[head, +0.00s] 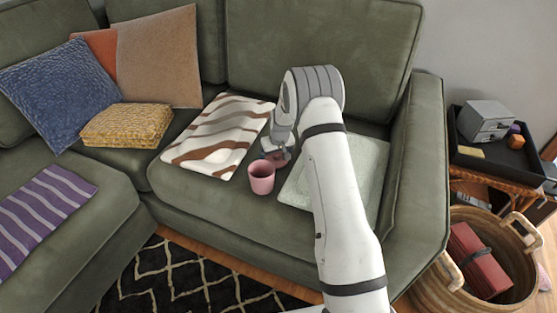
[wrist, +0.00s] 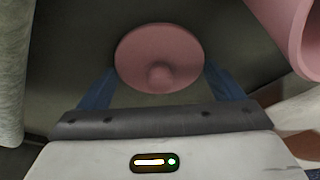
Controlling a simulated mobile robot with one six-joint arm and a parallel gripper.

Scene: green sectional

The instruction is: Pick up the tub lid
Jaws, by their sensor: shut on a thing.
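The tub lid (wrist: 159,50) is a round pink disc with a small knob, seen in the middle of the wrist view. My gripper (wrist: 158,85) has its two blue fingers at the left and right of the lid and is shut on it. In the head view the lid (head: 275,158) shows partly below my gripper (head: 274,156), over the sofa seat. A pink tub (head: 261,177), open at the top, stands upright on the seat just in front of the gripper. The tub also shows at the upper right of the wrist view (wrist: 290,35).
A striped blanket (head: 217,136) lies left of the tub and a pale cushion (head: 298,186) lies to the right, partly behind my arm. The sofa's armrest (head: 417,165) and backrest (head: 318,50) bound the seat. A wicker basket (head: 439,279) stands on the floor at right.

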